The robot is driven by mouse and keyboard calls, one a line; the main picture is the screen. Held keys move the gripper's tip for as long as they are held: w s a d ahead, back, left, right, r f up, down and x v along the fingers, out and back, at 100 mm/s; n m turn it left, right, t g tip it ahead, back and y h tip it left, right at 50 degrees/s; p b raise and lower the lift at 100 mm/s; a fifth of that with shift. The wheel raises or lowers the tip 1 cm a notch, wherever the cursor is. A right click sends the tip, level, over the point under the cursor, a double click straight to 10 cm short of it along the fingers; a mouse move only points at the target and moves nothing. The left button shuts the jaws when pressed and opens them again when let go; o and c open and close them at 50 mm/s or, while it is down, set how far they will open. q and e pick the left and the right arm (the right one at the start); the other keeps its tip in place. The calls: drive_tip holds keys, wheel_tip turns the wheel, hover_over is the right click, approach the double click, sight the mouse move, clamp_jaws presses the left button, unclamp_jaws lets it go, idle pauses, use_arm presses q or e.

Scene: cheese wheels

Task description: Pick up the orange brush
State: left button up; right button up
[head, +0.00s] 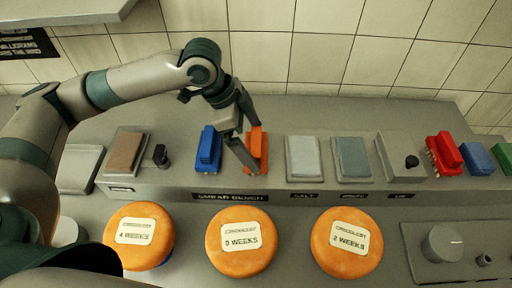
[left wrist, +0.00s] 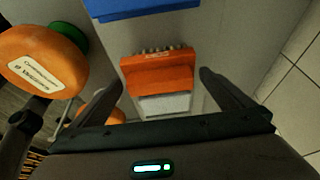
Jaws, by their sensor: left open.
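The orange brush (head: 257,150) lies on the grey bench, just right of a blue brush (head: 209,150) in the head view. My left gripper (head: 244,146) is over the orange brush, with its fingers partly covering it. In the left wrist view the orange brush (left wrist: 160,74) shows with its bristles at the far side, and it lies ahead of and between the open fingers of my left gripper (left wrist: 162,92). I cannot tell whether a finger touches it. My right gripper is not in view.
Three orange cheese wheels (head: 241,243) stand in front of the bench. Grey pads (head: 303,158) lie right of the brush. A red brush (head: 443,154) is farther right, and a brown pad (head: 125,153) is at left. A tiled wall (head: 330,50) rises behind.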

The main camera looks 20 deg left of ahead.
use_arm(q)
drive_tip(key=shift+x, duration=1.3)
drive_tip(key=shift+c, duration=0.6)
drive_tip(key=c, duration=0.8)
